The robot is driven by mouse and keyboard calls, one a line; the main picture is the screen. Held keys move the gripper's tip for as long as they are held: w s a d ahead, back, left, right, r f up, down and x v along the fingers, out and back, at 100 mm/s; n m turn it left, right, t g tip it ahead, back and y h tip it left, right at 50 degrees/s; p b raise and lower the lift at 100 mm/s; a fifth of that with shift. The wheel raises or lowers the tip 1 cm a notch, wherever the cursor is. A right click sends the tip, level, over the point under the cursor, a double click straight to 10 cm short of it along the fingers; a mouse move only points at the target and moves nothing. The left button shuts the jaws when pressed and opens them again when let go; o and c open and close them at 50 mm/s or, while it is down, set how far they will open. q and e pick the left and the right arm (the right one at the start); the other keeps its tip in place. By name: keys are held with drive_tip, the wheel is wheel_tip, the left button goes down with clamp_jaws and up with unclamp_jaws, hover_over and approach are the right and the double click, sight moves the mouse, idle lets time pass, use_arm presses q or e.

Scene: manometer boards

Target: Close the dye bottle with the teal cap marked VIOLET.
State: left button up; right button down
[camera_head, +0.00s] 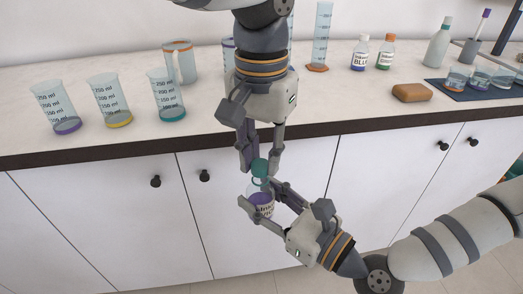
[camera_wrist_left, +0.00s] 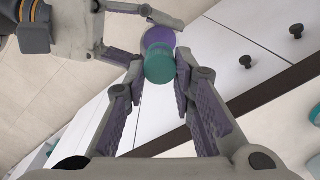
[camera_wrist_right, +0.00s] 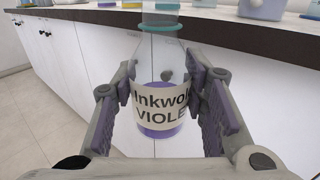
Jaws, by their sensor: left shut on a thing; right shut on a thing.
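The teal cap (camera_head: 260,167) is between the fingertips of my left gripper (camera_head: 260,161), which is shut on it. In the left wrist view the cap (camera_wrist_left: 160,67) shows from above, with violet behind it. The dye bottle (camera_wrist_right: 158,100) is clear, has a label reading VIOLET and holds violet liquid. My right gripper (camera_head: 258,196) is shut on the bottle's body and holds it roughly upright below the cap, in front of the cabinets. A teal ring (camera_wrist_right: 160,25) sits at the bottle's neck. I cannot tell whether the cap touches the neck.
The counter (camera_head: 130,143) lies behind the grippers. It carries several beakers (camera_head: 110,97) at left, a BLUE bottle (camera_head: 360,52), a green-liquid bottle (camera_head: 385,53) and a brown block (camera_head: 410,92) at right. White cabinet doors (camera_head: 100,220) with dark knobs stand below.

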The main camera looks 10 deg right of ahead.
use_arm(q)
drive_tip(key=shift+f, duration=0.55)
idle(0.4)
